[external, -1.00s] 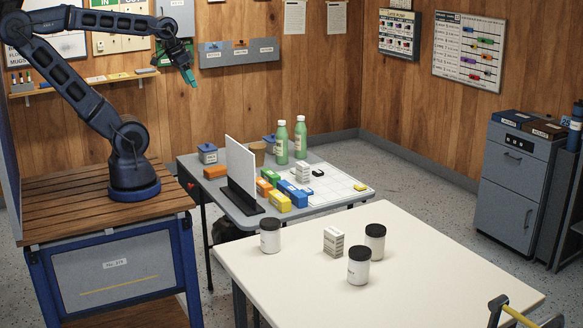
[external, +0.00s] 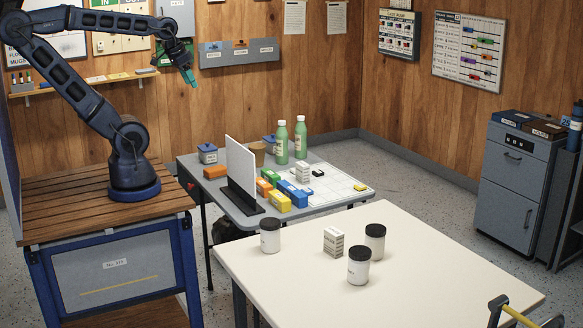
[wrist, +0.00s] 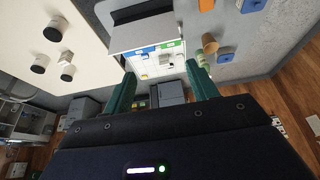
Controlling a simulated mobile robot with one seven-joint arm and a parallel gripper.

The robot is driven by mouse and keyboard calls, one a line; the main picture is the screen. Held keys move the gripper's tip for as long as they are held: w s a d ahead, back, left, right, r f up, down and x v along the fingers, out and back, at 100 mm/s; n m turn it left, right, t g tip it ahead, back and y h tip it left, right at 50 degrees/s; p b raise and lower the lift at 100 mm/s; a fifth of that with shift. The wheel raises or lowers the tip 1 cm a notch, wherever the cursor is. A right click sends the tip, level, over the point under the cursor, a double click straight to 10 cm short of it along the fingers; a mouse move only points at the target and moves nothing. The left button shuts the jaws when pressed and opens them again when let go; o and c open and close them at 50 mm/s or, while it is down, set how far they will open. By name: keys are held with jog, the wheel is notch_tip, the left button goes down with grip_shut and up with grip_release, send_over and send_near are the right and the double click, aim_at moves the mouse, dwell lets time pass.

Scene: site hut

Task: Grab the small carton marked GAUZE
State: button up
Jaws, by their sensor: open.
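A small white carton with dark print (external: 334,242) stands on the cream table (external: 430,270) among three white jars with black lids. It also shows in the wrist view (wrist: 65,57). A second small white carton (external: 302,172) stands on the grey table behind. The print on both is too small to read, so I cannot tell which is marked GAUZE.
Jars (external: 270,236), (external: 375,243) and (external: 359,266) stand around the front carton. The grey table (external: 225,192) holds an upright white panel (external: 241,163), coloured boxes (external: 279,201) and green bottles (external: 300,140). The cream table's right side is clear.

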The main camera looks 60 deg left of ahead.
jog(key=w+d+f+m+g+h, duration=0.1)
jog(key=w+d+f+m, duration=0.35)
jog(key=w+d, duration=0.6)
jog(key=w+d+f+m, duration=0.4)
jog(key=w+d+m, duration=0.1)
jog(key=w+d, duration=0.6)
jog(key=m+g+h, duration=0.3)
jog(key=m+h, duration=0.1)
jog(key=m, duration=0.3)
send_over(331, 230)
jog(key=a, duration=0.2)
notch_tip(331, 230, down, 26)
jog(key=f, duration=0.2)
jog(key=d+f, duration=0.1)
jog(key=shift+d+f+y, duration=0.1)
jog(key=shift+f+y, duration=0.2)
jog(key=shift+f, duration=0.1)
jog(key=shift+d+x, duration=0.2)
jog(key=shift+x, duration=2.7)
jog(key=shift+w+r, duration=0.1)
jog(key=shift+w, duration=0.1)
jog(key=c, duration=1.1)
